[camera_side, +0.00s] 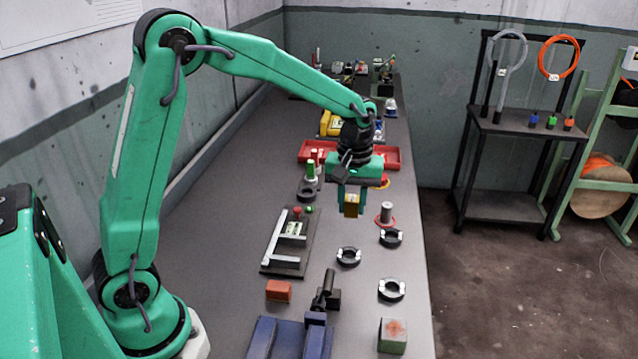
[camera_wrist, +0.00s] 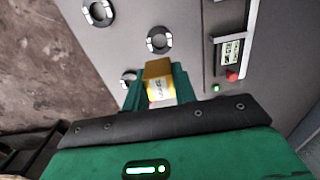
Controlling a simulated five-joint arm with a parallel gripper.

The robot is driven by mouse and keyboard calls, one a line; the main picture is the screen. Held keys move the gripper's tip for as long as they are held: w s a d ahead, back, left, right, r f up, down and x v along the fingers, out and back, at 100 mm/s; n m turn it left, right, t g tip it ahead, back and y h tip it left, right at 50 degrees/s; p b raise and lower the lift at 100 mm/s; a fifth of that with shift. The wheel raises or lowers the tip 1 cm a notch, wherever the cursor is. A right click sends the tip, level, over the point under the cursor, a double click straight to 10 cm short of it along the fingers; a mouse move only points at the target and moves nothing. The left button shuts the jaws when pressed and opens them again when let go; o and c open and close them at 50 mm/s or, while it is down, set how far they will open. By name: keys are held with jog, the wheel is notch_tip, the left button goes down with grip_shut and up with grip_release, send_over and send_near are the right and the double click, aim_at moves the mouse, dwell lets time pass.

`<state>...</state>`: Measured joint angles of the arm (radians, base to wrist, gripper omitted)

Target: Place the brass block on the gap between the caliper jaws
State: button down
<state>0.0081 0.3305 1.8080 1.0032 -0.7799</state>
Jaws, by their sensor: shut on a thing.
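The brass block (camera_side: 351,206) is held between the fingers of my gripper (camera_side: 350,205), above the bench in the side view. In the wrist view the brass block (camera_wrist: 158,68) shows a yellow top and a pale printed label, with a green finger on each side. The caliper (camera_side: 289,238) lies on a dark board to the left of my gripper, with pale jaws, a green display and a red and a green button. In the wrist view the caliper (camera_wrist: 230,52) is at the upper right, partly cut off. The held block is apart from it.
Several dark rings (camera_side: 348,257) lie near the caliper. A metal post with a red base (camera_side: 386,214) stands right of my gripper. A red tray (camera_side: 393,157) lies behind.

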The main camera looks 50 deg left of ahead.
jog(key=s+d+f, duration=0.1)
jog(key=s+d, duration=0.2)
jog(key=s, duration=1.1)
jog(key=shift+s+f, duration=0.2)
jog(key=shift+s, duration=0.1)
jog(key=shift+a, duration=0.1)
jog(key=w+a+f, duration=0.1)
jog(key=a+f, duration=0.1)
jog(key=a, duration=0.1)
jog(key=w+a+f, duration=0.1)
jog(key=a+f, duration=0.1)
jog(key=a, duration=0.2)
jog(key=w+a+f, duration=0.1)
jog(key=a+f, duration=0.2)
jog(key=a, duration=0.1)
jog(key=shift+w, duration=0.3)
jog(key=shift+f, duration=2)
jog(key=shift+f, duration=0.15)
